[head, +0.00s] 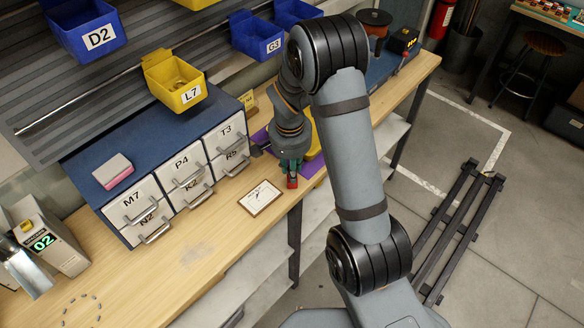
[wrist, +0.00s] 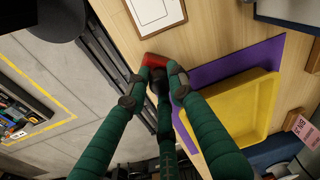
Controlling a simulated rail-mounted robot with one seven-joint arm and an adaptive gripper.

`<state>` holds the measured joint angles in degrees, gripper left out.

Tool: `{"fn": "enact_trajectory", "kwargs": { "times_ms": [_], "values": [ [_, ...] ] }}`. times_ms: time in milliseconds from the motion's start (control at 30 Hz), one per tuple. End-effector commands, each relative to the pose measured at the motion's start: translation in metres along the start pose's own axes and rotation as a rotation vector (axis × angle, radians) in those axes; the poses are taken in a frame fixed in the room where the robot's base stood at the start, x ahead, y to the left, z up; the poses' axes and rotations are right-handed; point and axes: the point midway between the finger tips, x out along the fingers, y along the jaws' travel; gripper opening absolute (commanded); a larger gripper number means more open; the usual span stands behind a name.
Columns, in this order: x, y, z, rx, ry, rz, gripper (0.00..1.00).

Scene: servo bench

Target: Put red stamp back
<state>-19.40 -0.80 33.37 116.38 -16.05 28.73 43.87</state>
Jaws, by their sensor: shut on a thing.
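The red stamp (head: 292,182) is at my gripper's fingertips, near the front edge of the bench. In the wrist view its red end (wrist: 154,60) shows between and beyond the green fingers. My gripper (head: 290,167) points down and is shut on it; the closed fingers also show in the wrist view (wrist: 158,80). The fingers hide part of the stamp, and I cannot tell whether it touches the bench. A framed card (head: 260,198) lies flat just left of it. A yellow tray (wrist: 240,108) on a purple mat (wrist: 208,68) is beside my gripper.
A blue cabinet with labelled drawers (head: 180,168) stands left of my gripper. A pink-and-white block (head: 113,172) lies on its top. Blue and yellow bins, such as L7 (head: 175,85), hang behind. The wooden bench (head: 190,250) is largely clear at front left.

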Motion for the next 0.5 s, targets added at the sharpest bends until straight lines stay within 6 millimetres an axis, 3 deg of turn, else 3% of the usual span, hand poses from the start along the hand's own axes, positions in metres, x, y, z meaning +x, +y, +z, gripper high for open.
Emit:
{"fn": "enact_trajectory", "kwargs": {
  "times_ms": [133, 167, 500],
  "values": [
    [0.0045, 0.0000, 0.0004, 0.000, 0.000, 0.000, 0.05],
    [0.0033, 0.0001, 0.0003, 0.000, 0.000, 0.000, 0.23],
    [0.0025, 0.0001, 0.0002, 0.000, 0.000, 0.000, 0.41]
  ]
}}
